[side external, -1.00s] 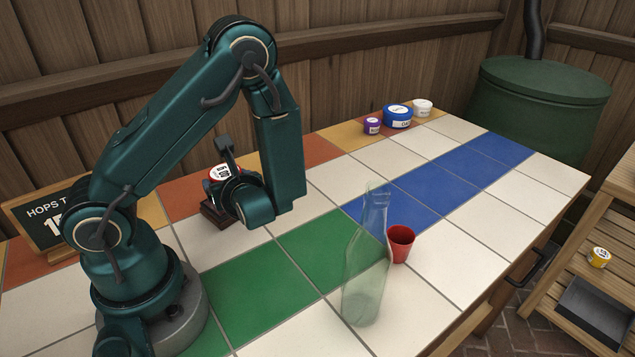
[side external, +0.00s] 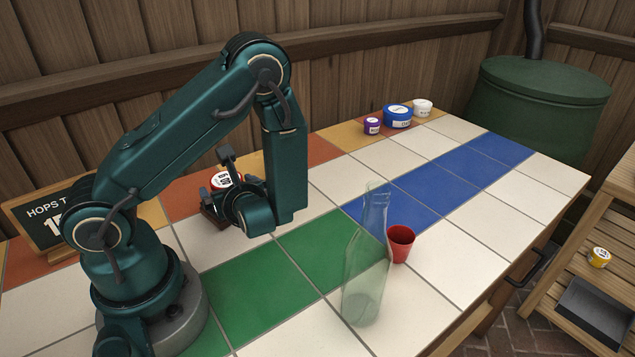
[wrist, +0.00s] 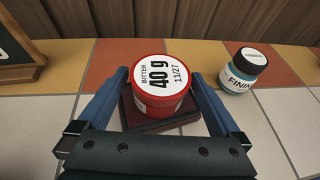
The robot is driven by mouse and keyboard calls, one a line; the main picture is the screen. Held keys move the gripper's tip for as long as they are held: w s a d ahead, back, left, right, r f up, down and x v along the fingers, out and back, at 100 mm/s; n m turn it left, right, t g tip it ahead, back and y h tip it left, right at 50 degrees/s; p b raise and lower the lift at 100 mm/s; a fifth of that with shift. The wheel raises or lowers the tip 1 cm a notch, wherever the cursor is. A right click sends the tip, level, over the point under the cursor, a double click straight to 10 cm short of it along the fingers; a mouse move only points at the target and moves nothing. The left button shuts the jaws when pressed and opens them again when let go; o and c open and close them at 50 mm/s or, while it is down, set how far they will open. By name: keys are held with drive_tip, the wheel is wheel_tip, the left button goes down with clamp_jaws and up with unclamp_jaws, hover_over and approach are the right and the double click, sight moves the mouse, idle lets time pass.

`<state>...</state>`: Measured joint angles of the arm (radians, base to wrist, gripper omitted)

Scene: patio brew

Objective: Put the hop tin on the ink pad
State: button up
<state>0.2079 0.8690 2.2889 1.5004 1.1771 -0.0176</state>
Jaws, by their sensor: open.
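The hop tin (wrist: 160,88) is a red tub with a white lid marked "BITTER 40 g 11/27". It stands upright on the ink pad (wrist: 133,121), a dark reddish-brown block, in the wrist view. My gripper (wrist: 164,78) is open, with its two blue fingers on either side of the tin; a small gap shows at the right finger, and whether the left touches is unclear. In the side view the tin (side external: 223,181) shows behind my gripper, with the pad (side external: 213,217) below it; my wrist hides part of both.
A finings jar (wrist: 244,71) with a black lid stands right of the pad. A chalkboard sign (side external: 45,222) is at the left. A clear bottle (side external: 366,270) and red cup (side external: 401,245) stand toward the front. Several tubs, one blue (side external: 397,117), sit at the back.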

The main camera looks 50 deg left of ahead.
drive_tip(key=s+d+r+n+g+h, duration=0.1)
drive_tip(key=s+d+r+n+h, duration=0.25)
drive_tip(key=d+n, duration=0.3)
drive_tip(key=s+d+r+n+g+h, duration=0.1)
drive_tip(key=s+d+r+n+h, duration=0.2)
drive_tip(key=d+n+h, duration=0.35)
drive_tip(key=w+d+r+n+t+h, duration=0.3)
drive_tip(key=d+r+n+t, duration=0.3)
drive_tip(key=d, duration=0.1)
drive_tip(key=shift+w+r, duration=0.15)
